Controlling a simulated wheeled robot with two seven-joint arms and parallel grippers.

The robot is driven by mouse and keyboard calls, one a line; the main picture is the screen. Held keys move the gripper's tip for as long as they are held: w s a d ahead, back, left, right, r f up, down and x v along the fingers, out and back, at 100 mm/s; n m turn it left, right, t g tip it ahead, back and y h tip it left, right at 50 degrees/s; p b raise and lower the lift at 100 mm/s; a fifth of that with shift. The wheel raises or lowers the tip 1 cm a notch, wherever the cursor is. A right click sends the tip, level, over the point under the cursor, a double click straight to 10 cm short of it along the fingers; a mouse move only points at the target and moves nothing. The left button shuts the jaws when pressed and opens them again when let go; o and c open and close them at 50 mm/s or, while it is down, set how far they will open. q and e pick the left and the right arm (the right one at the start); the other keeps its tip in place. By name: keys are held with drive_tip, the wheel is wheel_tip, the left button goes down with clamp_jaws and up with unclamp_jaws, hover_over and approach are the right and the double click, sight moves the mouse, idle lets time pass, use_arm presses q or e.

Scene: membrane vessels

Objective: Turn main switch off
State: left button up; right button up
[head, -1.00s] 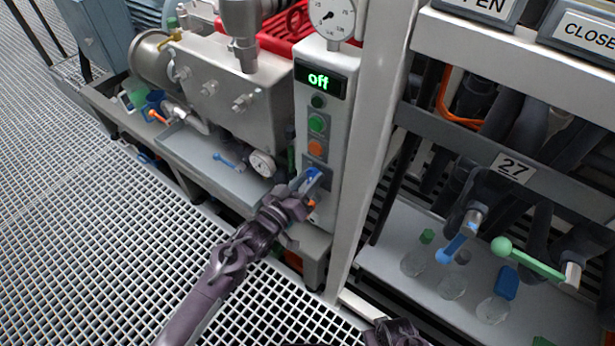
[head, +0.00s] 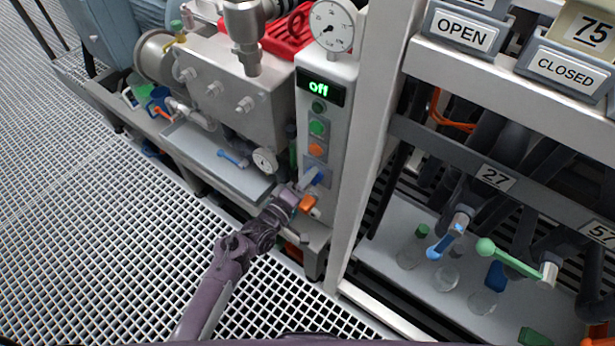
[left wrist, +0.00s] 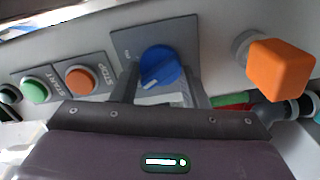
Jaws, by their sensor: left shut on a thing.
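The main switch is a blue rotary knob (left wrist: 160,68) on a grey plate, low on the narrow control box (head: 337,125). It also shows in the head view (head: 314,178), partly hidden by the gripper. My right gripper is not in view.
Green (head: 317,128) and orange (head: 316,150) buttons sit above the switch. An orange block-shaped handle (left wrist: 281,68) sticks out close to my left gripper. A white post (head: 362,150) stands right of the box. Grating floor (head: 90,220) lies open at left.

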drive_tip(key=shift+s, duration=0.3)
use_arm(q)
drive_tip(key=o, duration=1)
drive_tip(key=shift+c, duration=0.2)
drive_tip(key=shift+s, duration=0.1)
drive_tip(key=shift+s+a, duration=0.3)
drive_tip(key=v, duration=0.6)
drive_tip(key=shift+s+a+p, duration=0.25)
drive_tip(key=shift+s+p, duration=0.05)
drive_tip(key=shift+p, duration=0.1)
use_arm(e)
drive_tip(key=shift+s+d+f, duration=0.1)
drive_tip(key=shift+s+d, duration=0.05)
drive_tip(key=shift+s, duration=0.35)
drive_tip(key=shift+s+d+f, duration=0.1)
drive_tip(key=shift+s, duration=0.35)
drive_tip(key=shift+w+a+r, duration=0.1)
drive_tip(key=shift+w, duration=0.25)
